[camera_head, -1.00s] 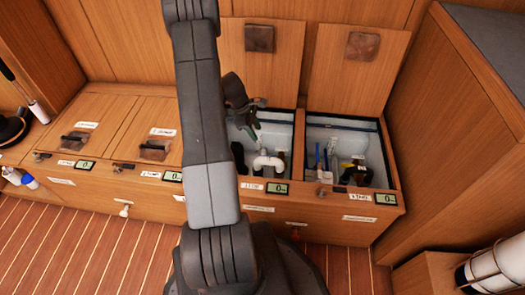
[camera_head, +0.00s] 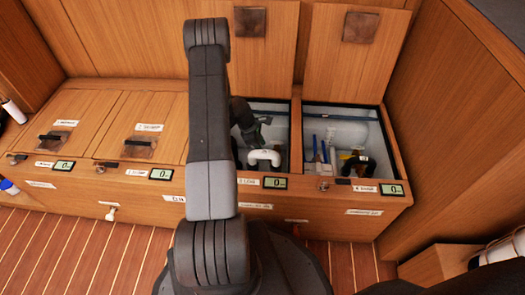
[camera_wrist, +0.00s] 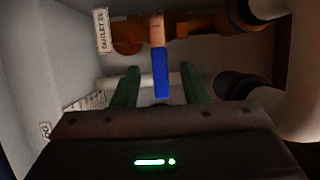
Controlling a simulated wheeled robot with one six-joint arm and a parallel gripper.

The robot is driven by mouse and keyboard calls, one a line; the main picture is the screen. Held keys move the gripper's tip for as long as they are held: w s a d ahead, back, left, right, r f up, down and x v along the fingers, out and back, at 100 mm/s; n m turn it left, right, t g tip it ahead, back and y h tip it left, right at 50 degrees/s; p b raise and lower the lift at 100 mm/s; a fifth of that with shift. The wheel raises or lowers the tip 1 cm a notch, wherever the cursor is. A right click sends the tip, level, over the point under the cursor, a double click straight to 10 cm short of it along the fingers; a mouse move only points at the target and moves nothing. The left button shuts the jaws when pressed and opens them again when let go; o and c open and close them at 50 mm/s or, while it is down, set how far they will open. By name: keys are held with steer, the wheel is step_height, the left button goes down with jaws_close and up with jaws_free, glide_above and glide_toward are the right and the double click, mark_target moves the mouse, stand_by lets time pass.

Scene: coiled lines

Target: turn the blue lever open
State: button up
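In the wrist view, the blue lever (camera_wrist: 161,75) hangs down from a brass-coloured valve and pipe (camera_wrist: 185,28). The lever shows in line with the gap between the two green fingers of my gripper (camera_wrist: 161,78). The fingers are apart, one on each side of the lever in the picture, with visible space on both sides. Whether the lever lies between them in depth, I cannot tell. In the head view, my gripper (camera_head: 258,131) is down inside the left open locker (camera_head: 282,112), and my arm hides part of it. The lever is not clearly seen there.
A white pipe (camera_head: 264,156) bends up close to my gripper. A dark-collared pale pipe (camera_wrist: 300,75) stands right in the wrist view. The right open locker (camera_head: 337,113) holds blue-handled fittings. Two closed lids lie to the left. Locker walls leave little room.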

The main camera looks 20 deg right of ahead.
steer(key=shift+x, duration=1)
jaws_close()
